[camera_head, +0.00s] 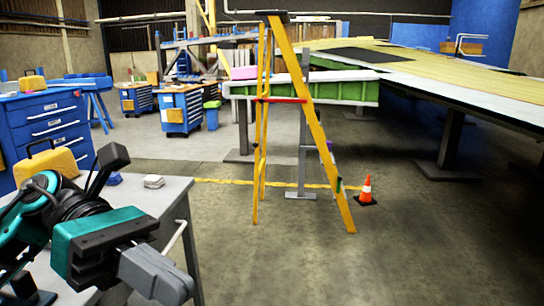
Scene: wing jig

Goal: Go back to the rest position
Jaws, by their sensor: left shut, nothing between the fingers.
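My left arm comes in at the lower left, with its teal and black links folded over a grey table. My left gripper (165,280) points toward the lower middle of the view. Its grey fingers are together with nothing between them. It is in front of the table's right edge and looks apart from the objects on it. My right gripper is not in view.
A yellow stepladder (318,130) and an orange cone (367,190) stand ahead, near the wing jig (460,90). Blue drawer cabinets (45,125) stand left. The concrete floor at lower right is clear.

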